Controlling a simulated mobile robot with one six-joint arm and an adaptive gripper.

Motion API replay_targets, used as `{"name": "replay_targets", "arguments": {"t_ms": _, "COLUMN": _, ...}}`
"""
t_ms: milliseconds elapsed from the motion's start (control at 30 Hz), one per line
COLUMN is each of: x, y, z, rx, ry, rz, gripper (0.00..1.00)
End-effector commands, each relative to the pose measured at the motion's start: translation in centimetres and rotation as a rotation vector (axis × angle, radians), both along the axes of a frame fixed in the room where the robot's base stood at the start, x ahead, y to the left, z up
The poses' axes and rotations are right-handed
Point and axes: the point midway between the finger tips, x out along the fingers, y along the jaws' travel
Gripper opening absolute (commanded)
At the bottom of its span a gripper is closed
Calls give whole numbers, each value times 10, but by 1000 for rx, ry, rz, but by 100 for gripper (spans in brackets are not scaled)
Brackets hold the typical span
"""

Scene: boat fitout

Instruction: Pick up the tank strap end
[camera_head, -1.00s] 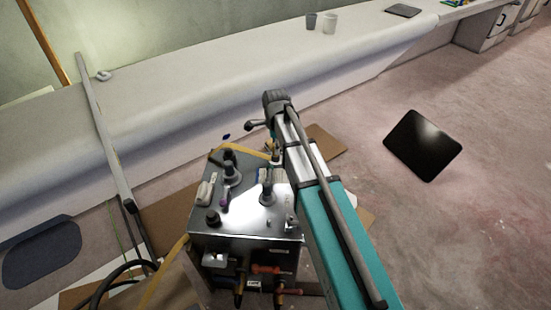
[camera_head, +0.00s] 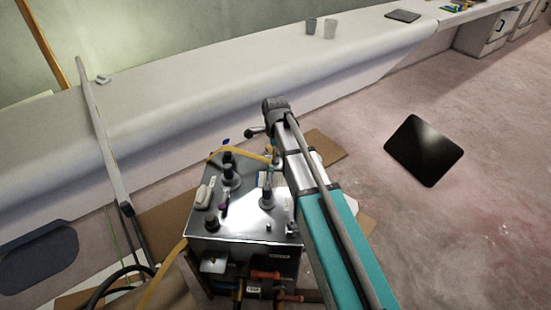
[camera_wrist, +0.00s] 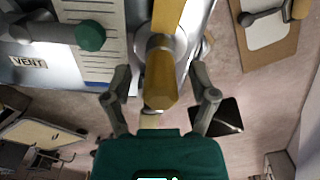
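The yellow tank strap (camera_head: 240,152) arches over the back of the metal tank (camera_head: 240,228) in the head view. In the wrist view, its blunt yellow end (camera_wrist: 160,80) hangs in the middle, pointing towards my palm. My gripper (camera_wrist: 161,76) is open, with one grey finger on each side of the strap end and a visible gap on both sides. I cannot tell whether the end is fully at fingertip depth. In the head view my arm hides most of the gripper.
The tank top carries several dark fittings and a white label sheet (camera_wrist: 98,40). A green-capped fitting (camera_wrist: 90,36) stands left of my fingers. A long white bench (camera_head: 200,120) runs behind. A black panel (camera_head: 424,150) lies on the open floor at right.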

Motion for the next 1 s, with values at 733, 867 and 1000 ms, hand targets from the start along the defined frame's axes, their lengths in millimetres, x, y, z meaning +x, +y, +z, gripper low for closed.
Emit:
{"name": "replay_targets", "arguments": {"t_ms": 733, "x": 0, "y": 0, "z": 0, "rx": 0, "ry": 0, "rz": -1, "gripper": 0}}
{"name": "replay_targets", "arguments": {"t_ms": 867, "x": 0, "y": 0, "z": 2, "rx": 0, "ry": 0, "rz": -1, "gripper": 0}}
{"name": "replay_targets", "arguments": {"t_ms": 1000, "x": 0, "y": -1, "z": 8, "rx": 0, "ry": 0, "rz": -1, "gripper": 0}}
